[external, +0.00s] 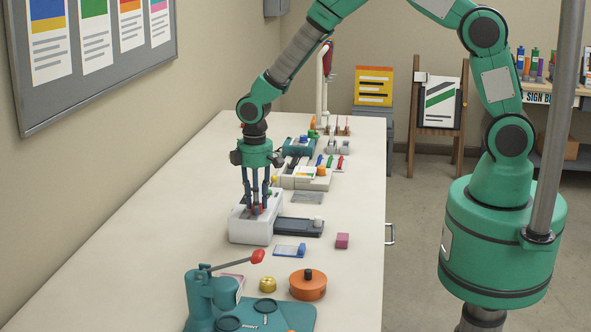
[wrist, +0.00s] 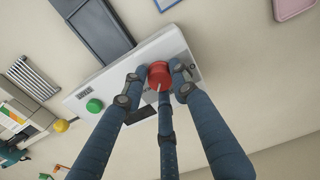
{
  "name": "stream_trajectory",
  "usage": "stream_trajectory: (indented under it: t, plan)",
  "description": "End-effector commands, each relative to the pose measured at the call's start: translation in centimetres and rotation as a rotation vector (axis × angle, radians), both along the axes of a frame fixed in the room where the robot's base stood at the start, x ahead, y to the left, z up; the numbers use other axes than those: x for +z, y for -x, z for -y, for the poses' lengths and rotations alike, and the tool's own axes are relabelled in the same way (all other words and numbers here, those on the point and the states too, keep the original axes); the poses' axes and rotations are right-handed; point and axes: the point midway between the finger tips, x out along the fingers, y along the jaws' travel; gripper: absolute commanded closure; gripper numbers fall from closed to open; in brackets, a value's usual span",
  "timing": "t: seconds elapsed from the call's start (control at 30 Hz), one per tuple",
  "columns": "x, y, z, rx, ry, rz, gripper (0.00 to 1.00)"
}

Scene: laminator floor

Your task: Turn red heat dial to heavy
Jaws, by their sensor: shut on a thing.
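The red heat dial (wrist: 159,75) sits on top of the white laminator (wrist: 188,42), near one end, with a pale pointer line on its edge. My gripper (wrist: 160,88) is over the laminator with its dark fingers closed around the red dial. In the external view my gripper (external: 257,205) points straight down at the white laminator (external: 250,228), and only a little of the red dial shows between the fingers. A green knob (wrist: 94,105) is on the laminator's other end. The heat markings cannot be read.
A dark tray (external: 298,227) extends from the laminator's right side. A pink block (external: 342,240), an orange round pot (external: 308,284), a brass piece (external: 267,284) and a teal press with a red-tipped lever (external: 210,295) stand nearer. The table's left side is clear.

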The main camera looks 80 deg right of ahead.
Motion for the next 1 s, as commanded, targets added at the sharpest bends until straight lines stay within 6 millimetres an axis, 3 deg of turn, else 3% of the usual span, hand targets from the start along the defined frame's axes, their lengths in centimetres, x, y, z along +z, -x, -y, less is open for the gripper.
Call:
stream_trajectory:
  t: [0.43, 1.0]
  plan:
    - [0.03, -0.05, -0.01, -0.303, 0.000, 0.001, 0.98]
    - [0.05, -0.07, 0.00, -0.357, 0.000, 0.001, 0.98]
